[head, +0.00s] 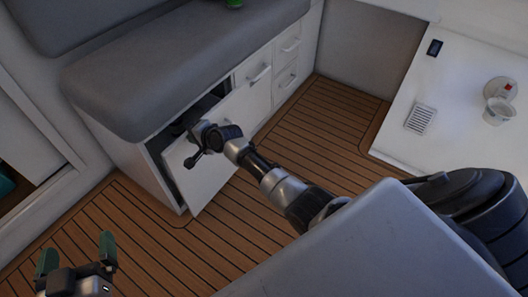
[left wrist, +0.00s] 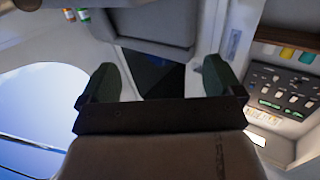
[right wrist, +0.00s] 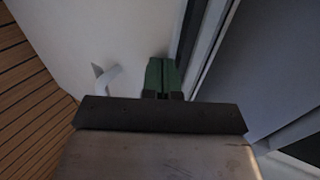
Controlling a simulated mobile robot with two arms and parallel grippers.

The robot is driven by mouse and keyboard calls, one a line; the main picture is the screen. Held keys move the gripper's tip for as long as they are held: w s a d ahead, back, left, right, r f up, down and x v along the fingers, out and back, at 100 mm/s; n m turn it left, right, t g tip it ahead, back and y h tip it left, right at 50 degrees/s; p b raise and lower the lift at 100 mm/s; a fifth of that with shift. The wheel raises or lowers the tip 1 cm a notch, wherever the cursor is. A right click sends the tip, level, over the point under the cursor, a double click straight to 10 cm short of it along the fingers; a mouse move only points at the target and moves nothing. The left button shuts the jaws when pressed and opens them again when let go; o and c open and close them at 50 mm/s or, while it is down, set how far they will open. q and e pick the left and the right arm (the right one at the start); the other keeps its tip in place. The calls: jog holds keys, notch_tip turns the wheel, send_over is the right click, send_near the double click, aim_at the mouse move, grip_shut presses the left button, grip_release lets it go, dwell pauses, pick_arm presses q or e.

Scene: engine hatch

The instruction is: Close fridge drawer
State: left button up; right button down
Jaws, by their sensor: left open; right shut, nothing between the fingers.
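The fridge drawer (head: 228,130) is a white-fronted drawer under a grey bench cushion. It stands pulled out, with a dark gap behind its front's top edge. In the right wrist view its white front (right wrist: 120,35) fills the left, with a pale handle (right wrist: 106,80). My right gripper (right wrist: 163,72) is shut and empty at the edge of that front, beside the dark gap; I cannot tell if it touches. In the head view my right arm reaches over the front and hides part of it. My left gripper (head: 75,256) is open and empty at the lower left, away from the drawer.
Closed white drawers (head: 286,62) with handles stand right of the fridge drawer. The grey cushion (head: 190,60) overhangs above. The wooden floor (head: 330,125) is clear.

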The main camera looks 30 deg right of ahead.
aim_at(186, 132)
jog(key=w, duration=0.1)
jog(key=w+a+b, duration=0.1)
jog(key=w, duration=0.1)
jog(key=shift+w+a+f+b, duration=0.1)
jog(key=shift+w+a+b, duration=0.1)
jog(key=shift+b, duration=0.1)
pick_arm(q)
notch_tip(186, 132, up, 7)
jog(key=s+d+t+h, duration=0.1)
jog(key=t+h, duration=0.1)
jog(key=t, duration=0.4)
pick_arm(e)
jog(key=shift+w+a, duration=0.15)
jog(key=shift+w, duration=0.3)
pick_arm(q)
jog(key=shift+w, duration=0.1)
